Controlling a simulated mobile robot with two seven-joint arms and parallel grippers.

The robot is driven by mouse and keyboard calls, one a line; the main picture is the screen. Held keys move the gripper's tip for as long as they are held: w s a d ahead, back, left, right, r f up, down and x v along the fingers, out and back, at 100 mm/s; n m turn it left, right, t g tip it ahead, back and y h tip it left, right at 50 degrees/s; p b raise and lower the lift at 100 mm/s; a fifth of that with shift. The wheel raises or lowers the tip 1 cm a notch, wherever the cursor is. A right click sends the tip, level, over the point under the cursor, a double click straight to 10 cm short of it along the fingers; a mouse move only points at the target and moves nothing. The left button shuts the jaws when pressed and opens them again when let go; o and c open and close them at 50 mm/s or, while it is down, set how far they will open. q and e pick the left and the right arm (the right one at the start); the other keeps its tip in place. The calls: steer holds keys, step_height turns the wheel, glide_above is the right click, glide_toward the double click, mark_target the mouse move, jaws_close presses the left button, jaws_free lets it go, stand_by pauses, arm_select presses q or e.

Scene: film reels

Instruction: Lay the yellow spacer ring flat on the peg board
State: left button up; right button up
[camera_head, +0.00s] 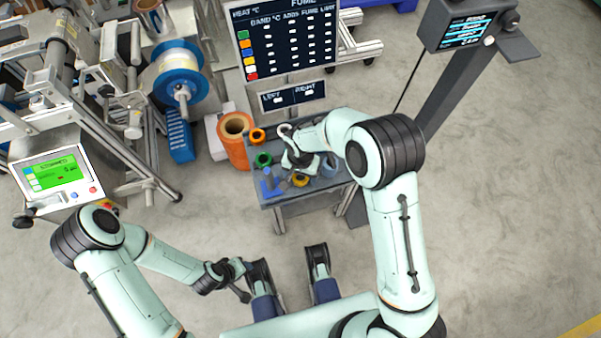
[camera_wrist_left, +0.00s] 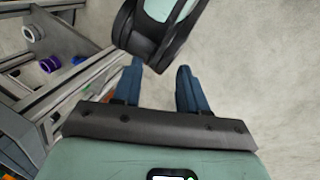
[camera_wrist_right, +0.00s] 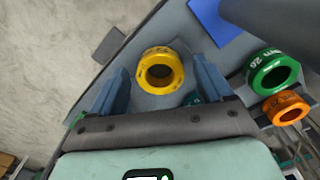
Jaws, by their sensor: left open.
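The yellow spacer ring (camera_head: 300,180) lies on the small grey table, below my right gripper (camera_head: 298,170). In the right wrist view the yellow ring (camera_wrist_right: 146,71) shows between the two open blue fingers of my right gripper (camera_wrist_right: 160,66), with a gap on each side; its height below them is hard to judge. The blue peg board (camera_head: 268,187) lies at the table's front left; a blue corner that seems to be the board (camera_wrist_right: 212,22) shows beyond the ring. My left gripper (camera_wrist_left: 160,67) is open and empty, low over the floor away from the table.
A green ring (camera_head: 262,160) and an orange ring (camera_head: 257,135) lie along the table's left side. A large orange roll (camera_head: 236,125) stands left of the table. A reel machine (camera_head: 180,75) fills the left; open floor (camera_head: 500,200) lies to the right.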

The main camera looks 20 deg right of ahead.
arm_select(q)
steer(key=shift+g+h, duration=0.3)
steer(key=shift+g, duration=0.4)
steer(key=s+r+p, duration=0.1)
steer(key=s+d+r+p, duration=0.1)
steer(key=s, duration=0.1)
steer(key=s+d+r, duration=0.1)
steer(key=shift+s+r+p, duration=0.2)
steer(key=shift+r+p, duration=0.05)
steer(key=shift+p, duration=0.15)
arm_select(e)
step_height(320, 180, up, 12)
steer(key=shift+r, duration=0.2)
